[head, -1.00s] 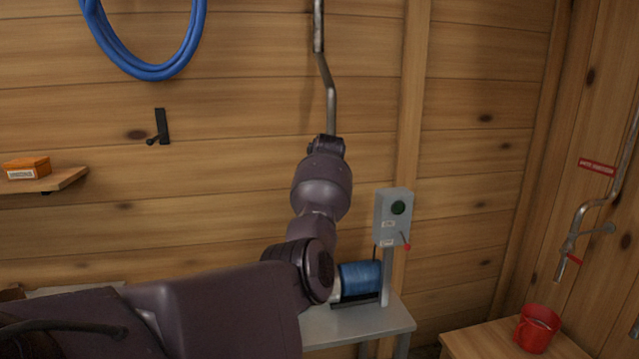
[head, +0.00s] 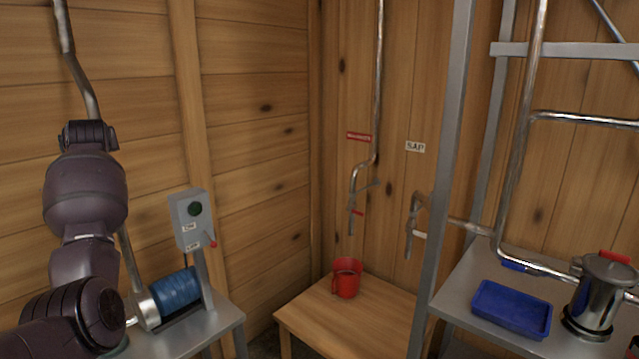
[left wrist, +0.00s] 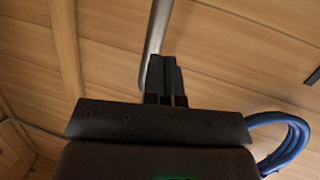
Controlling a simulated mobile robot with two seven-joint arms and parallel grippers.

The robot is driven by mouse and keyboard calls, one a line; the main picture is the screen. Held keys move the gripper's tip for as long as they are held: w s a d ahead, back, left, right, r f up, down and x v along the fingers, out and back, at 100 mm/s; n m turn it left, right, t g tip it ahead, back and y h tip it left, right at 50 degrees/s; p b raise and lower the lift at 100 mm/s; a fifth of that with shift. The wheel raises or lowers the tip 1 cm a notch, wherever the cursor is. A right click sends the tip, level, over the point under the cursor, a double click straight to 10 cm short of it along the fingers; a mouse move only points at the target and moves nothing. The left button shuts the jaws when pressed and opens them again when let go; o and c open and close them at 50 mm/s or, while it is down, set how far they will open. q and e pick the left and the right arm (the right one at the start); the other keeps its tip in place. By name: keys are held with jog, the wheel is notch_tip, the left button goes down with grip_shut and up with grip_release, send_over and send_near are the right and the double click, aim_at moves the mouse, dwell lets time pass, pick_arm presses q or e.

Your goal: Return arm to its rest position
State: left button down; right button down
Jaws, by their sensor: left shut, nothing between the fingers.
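My left arm comes in at the left edge of the head view, bent upward with its wrist at the top. In the left wrist view my left gripper (left wrist: 165,75) is shut, its two dark fingers side by side with nothing between them. It points up toward the plank wall, and a grey metal pipe (left wrist: 156,28) shows behind the fingertips. In the head view the fingers are hidden behind the wrist, and the same kind of bent pipe (head: 78,72) rises just above it. My right gripper is in neither view.
A grey switch box (head: 190,220) and a blue motor (head: 175,290) stand on a metal table beside my left arm. A red mug (head: 347,278) sits on a wooden table (head: 350,325). A blue tray (head: 511,309) and a metal pot (head: 597,290) stand at the right.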

pick_arm(q)
jog(key=s+d+f+m+t+h+b, duration=0.1)
jog(key=s+d+f+m+t+h, duration=0.15)
jog(key=s+d+f, duration=0.6)
jog(key=s+d+f+m+t+h, duration=0.15)
jog(key=s+d+f+m, duration=0.3)
jog(key=f, duration=0.65)
jog(key=s+d+f+m+t+h+b, duration=0.1)
jog(key=s+d+f+m+t+h, duration=0.15)
jog(key=s+d+f, duration=0.55)
jog(key=s+d+f+g+h, duration=0.1)
jog(key=s+d+f+g, duration=0.1)
jog(key=s+f, duration=1.1)
jog(key=s+d+f+g, duration=0.2)
jog(key=s+f+g, duration=0.3)
jog(key=s+f, duration=0.9)
jog(key=shift+s+d+f+n+h+b, duration=0.15)
jog(key=shift+s+d+n+h+b, duration=0.1)
jog(key=shift+n+h+b, duration=0.15)
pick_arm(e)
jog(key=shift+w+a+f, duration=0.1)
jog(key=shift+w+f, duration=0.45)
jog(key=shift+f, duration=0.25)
